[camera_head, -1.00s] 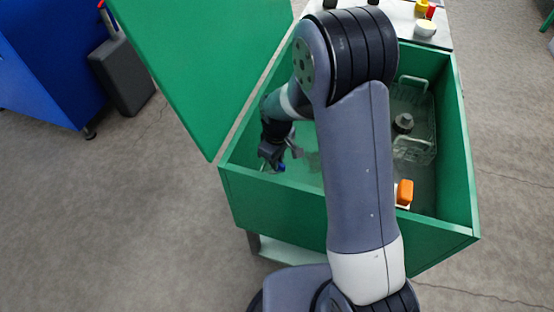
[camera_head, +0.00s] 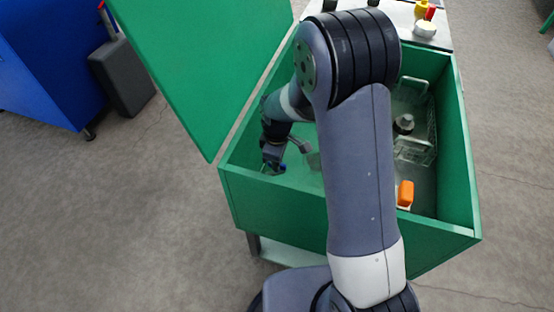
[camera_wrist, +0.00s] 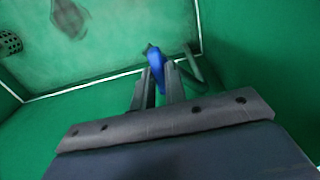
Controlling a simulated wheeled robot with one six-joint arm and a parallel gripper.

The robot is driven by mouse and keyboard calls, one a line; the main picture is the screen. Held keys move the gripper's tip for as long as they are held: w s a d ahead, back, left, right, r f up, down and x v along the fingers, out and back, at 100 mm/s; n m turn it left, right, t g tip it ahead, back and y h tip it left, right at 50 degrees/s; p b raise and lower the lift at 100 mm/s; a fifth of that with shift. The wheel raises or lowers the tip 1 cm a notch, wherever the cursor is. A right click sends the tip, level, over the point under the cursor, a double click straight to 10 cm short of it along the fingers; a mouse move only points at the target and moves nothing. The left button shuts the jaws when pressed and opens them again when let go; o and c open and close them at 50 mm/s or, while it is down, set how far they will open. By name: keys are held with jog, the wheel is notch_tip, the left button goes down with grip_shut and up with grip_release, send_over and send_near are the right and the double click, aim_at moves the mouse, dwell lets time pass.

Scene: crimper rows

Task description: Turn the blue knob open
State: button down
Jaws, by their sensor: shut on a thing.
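The blue knob (camera_wrist: 156,68) shows in the wrist view between the tips of my gripper (camera_wrist: 158,80). My gripper is shut on it. In the head view my gripper (camera_head: 272,164) is low inside the left front corner of the green bin, and a little of the blue knob (camera_head: 282,168) shows beside the fingers. A grey pipe or spout (camera_head: 303,147) stands just right of the gripper. Part of the knob is hidden by the fingers.
The green bin (camera_head: 300,210) has walls close around my gripper, and its raised lid (camera_head: 205,70) stands at the left. A wire basket (camera_head: 420,150) and an orange object (camera_head: 405,193) are at the right inside. A white bowl (camera_head: 425,28) stands on the back ledge.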

jog(key=c, duration=1.4)
grip_release()
jog(key=shift+c, duration=0.2)
notch_tip(320, 180, up, 11)
jog(key=p, duration=0.1)
jog(key=shift+f, duration=0.15)
notch_tip(320, 180, down, 11)
jog(key=shift+r+b, duration=0.1)
jog(key=shift+b, duration=0.4)
jog(key=shift+m, duration=0.3)
